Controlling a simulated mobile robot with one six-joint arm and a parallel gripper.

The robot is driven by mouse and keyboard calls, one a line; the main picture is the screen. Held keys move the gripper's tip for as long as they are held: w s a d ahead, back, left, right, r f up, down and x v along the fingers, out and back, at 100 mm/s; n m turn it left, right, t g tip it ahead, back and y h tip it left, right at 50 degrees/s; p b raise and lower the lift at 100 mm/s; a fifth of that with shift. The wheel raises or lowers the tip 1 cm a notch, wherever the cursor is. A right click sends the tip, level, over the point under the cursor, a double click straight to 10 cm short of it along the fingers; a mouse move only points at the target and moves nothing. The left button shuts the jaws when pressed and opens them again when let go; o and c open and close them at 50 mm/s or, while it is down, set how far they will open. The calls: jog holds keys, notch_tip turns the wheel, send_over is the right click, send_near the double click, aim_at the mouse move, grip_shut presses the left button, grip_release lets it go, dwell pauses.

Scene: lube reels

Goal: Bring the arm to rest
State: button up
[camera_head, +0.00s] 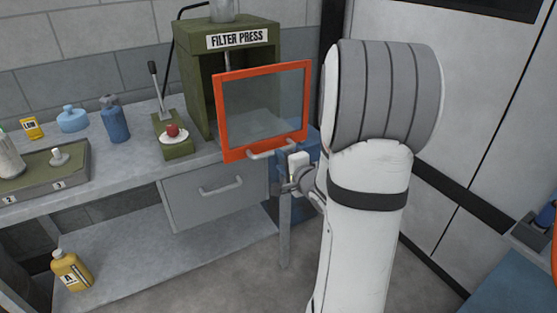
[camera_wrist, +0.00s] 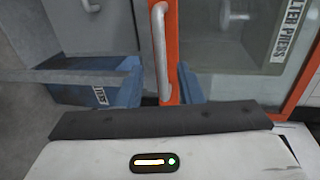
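My gripper (camera_head: 298,162) is a small white and grey shape beside the lower right corner of the press door, partly hidden by my arm. In the wrist view its dark front edge (camera_wrist: 165,122) crosses the picture. No fingertips show clearly, so its opening cannot be told. The orange-framed glass door (camera_head: 222,115) stands swung out from the green filter press (camera_head: 190,75). The door's grey handle (camera_head: 272,152) is close to my gripper; it also shows upright in the wrist view (camera_wrist: 159,45). Whether they touch cannot be told. My arm is raised and bent.
The grey workbench (camera_head: 120,170) carries a lever stand with a red knob (camera_head: 172,131), blue bottles, and a tray (camera_head: 40,178) at left. A drawer (camera_head: 215,190) is below. A blue bin (camera_wrist: 115,95) stands near my gripper. A yellow bottle (camera_head: 70,270) sits on the lower shelf.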

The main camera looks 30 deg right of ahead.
jog(key=s+a+r+n+g+p, duration=0.2)
jog(key=s+a+n+g, duration=0.4)
jog(key=s, duration=0.5)
jog(key=s+a+r+n+g+p, duration=0.2)
jog(key=s+a+r+n+g, duration=0.2)
jog(key=s+a+n+g, duration=0.3)
jog(key=s+a+n, duration=0.4)
jog(key=s, duration=0.1)
jog(key=shift+s+a+n+h, duration=0.15)
jog(key=shift+s+n+h, duration=0.15)
